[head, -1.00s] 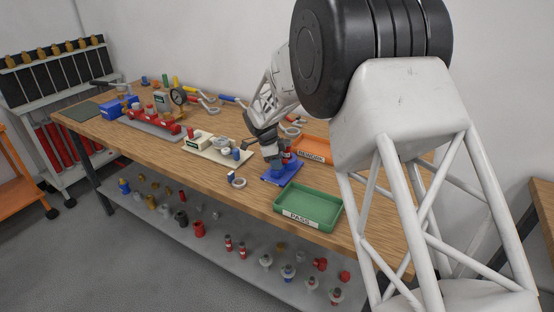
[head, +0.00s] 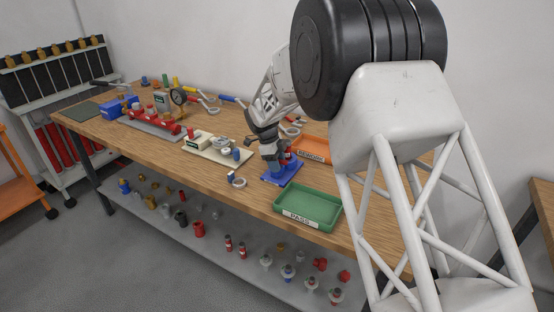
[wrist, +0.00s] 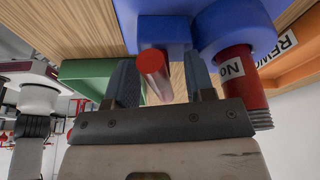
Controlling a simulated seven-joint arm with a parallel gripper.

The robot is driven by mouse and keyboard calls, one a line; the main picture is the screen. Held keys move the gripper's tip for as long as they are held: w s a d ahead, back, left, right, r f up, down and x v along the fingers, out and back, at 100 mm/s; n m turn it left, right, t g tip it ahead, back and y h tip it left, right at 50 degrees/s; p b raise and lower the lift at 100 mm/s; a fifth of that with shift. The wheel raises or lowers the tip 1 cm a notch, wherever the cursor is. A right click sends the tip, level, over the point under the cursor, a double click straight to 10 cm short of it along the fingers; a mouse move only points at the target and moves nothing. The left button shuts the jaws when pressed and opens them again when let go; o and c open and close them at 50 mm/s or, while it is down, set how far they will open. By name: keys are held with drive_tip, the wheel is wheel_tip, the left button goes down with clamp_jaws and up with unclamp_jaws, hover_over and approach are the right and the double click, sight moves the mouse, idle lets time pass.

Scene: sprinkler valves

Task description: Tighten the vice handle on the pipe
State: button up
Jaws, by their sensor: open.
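The blue vice (head: 281,176) stands on the bench near the front edge, between the two trays. Its blue body (wrist: 160,28) fills the top of the wrist view. A red pipe with a white label reading "No" (wrist: 236,72) sits in the vice's round blue holder, to the right of my fingers. A red round bar (wrist: 153,74), apparently the vice handle, sticks out of the blue block. My gripper (wrist: 160,66) is open, with one finger on each side of this bar. A gap shows on the bar's right; its left side is close to the left finger.
A green tray marked PASS (head: 308,206) lies in front, right of the vice. An orange REWORK tray (head: 316,147) is behind it. A cream board with parts (head: 217,152) and a white ring (head: 238,182) lie to the left.

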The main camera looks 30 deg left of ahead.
drive_tip(key=shift+r, duration=0.1)
drive_tip(key=shift+v, duration=2.95)
drive_tip(key=shift+c, duration=0.2)
